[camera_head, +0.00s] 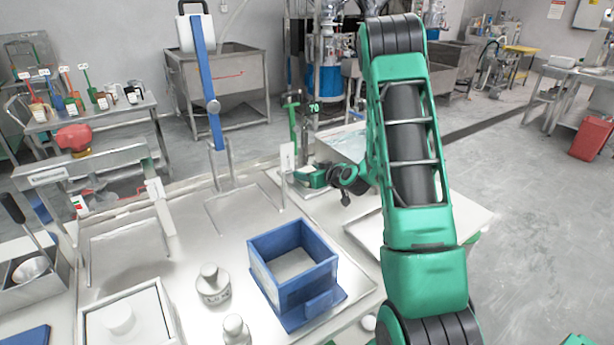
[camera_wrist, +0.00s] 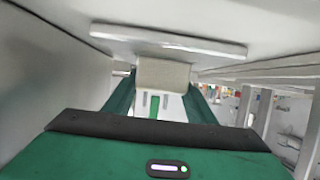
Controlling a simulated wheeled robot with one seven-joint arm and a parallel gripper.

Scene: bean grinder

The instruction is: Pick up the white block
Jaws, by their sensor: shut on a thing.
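My gripper (camera_head: 302,177) is green and reaches left from my wrist above the back right of the white worktop in the head view. A thin, upright white piece (camera_head: 287,158) is at its fingertips and appears to be the white block. In the wrist view, the two green fingers are on either side of a pale block (camera_wrist: 163,77), shut on it. A flat white bar (camera_wrist: 168,41) lies just beyond the block and seems joined to it. The fingertips are partly hidden behind the block, and I cannot tell whether it touches the worktop.
A blue open box (camera_head: 292,268) stands front centre, with a grey-white weight (camera_head: 213,284) and a smaller one (camera_head: 236,331) to its left. A blue upright lever (camera_head: 206,85) rises behind. A white square tray (camera_head: 128,315) is front left. Bare worktop lies between the box and lever.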

